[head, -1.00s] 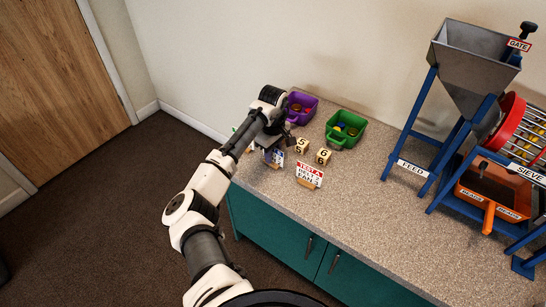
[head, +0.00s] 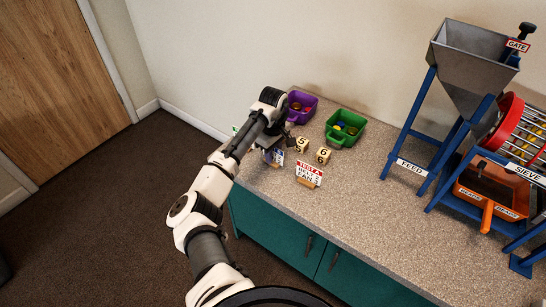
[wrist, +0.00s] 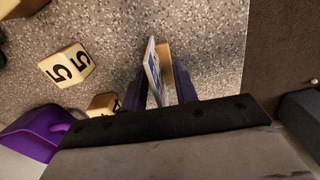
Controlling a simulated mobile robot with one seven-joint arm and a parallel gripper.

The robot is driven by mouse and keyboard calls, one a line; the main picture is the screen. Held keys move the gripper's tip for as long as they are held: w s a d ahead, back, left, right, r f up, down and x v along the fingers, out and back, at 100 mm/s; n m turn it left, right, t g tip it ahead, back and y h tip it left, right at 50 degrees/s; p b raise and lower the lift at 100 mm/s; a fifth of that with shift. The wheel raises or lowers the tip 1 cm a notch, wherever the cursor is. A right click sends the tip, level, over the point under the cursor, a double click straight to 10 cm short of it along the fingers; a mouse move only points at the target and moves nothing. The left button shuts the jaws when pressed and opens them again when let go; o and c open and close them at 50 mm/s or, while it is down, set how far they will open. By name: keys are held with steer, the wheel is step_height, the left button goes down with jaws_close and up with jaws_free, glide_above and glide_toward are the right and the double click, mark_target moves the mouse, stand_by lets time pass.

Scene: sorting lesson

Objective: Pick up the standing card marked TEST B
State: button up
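A standing card with blue and white print (head: 274,156) is partly hidden by my arm near the counter's front-left edge. Its lettering is too small to read. In the wrist view this card (wrist: 153,72) stands nearly edge-on in its wooden base, between the two fingers. My gripper (wrist: 163,88) appears open, one dark finger on each side of the card. I cannot tell whether either finger touches it. A red-and-white card marked TEST A (head: 309,173) stands to the right in a wooden base.
Number cubes (head: 302,145) (head: 323,156) stand behind the cards. A purple bin (head: 301,107) and a green bin (head: 346,128) are farther back. A green-marked piece (head: 235,129) shows behind my arm. The hopper stand (head: 470,70) and orange tray (head: 492,190) are at right.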

jaws_close()
steer(key=shift+a+r+b, duration=0.1)
steer(key=shift+r+b, duration=0.05)
steer(key=shift+b, duration=0.25)
